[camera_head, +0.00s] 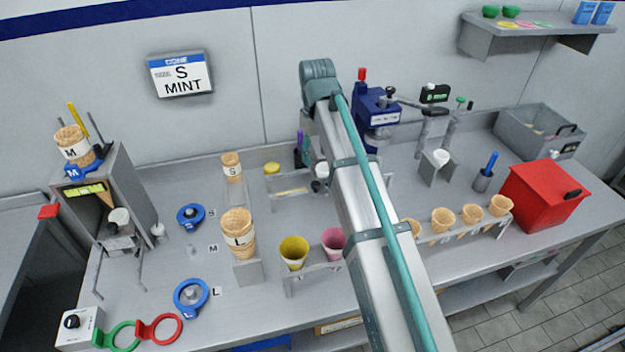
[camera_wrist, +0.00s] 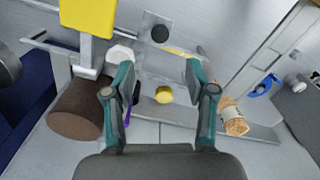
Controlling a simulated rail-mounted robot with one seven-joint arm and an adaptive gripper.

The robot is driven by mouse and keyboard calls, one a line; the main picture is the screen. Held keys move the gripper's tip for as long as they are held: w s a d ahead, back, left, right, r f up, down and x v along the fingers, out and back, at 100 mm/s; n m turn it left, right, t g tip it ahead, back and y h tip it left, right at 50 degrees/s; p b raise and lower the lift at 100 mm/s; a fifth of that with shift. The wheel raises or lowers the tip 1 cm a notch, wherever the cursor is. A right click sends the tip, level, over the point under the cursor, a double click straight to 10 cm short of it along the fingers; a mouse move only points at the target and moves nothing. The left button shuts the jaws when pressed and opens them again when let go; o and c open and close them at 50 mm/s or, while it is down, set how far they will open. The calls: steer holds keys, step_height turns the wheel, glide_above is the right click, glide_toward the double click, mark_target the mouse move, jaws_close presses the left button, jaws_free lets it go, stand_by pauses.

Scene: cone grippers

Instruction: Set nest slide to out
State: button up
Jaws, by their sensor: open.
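My gripper (camera_wrist: 160,75) is open in the wrist view, with nothing between its two fingers. Beyond the fingers are a clear plate (camera_wrist: 148,62) with a dark round knob (camera_wrist: 160,34) and a yellow round lid (camera_wrist: 164,95). In the head view my arm hides the gripper. No part there is labelled as the nest slide, so I cannot tell which part it is or how it is set. The grey cone station (camera_head: 128,190) at the left has a white cup (camera_head: 119,217) low on its front and bent rails below.
Stacked cones (camera_head: 238,232), a yellow cup (camera_head: 293,252) and a pink cup (camera_head: 333,240) stand mid-table. Blue ring tools (camera_head: 191,296) lie left of them. A blue machine (camera_head: 375,105), red box (camera_head: 544,192) and grey bin (camera_head: 520,122) are right. A brown cylinder (camera_wrist: 76,108) is near my left finger.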

mark_target(316, 183)
step_height(316, 183, down, 11)
steer(key=p, duration=0.2)
steer(key=shift+r+p, duration=0.2)
steer(key=shift+p, duration=0.15)
steer(key=shift+c, duration=0.4)
jaws_close()
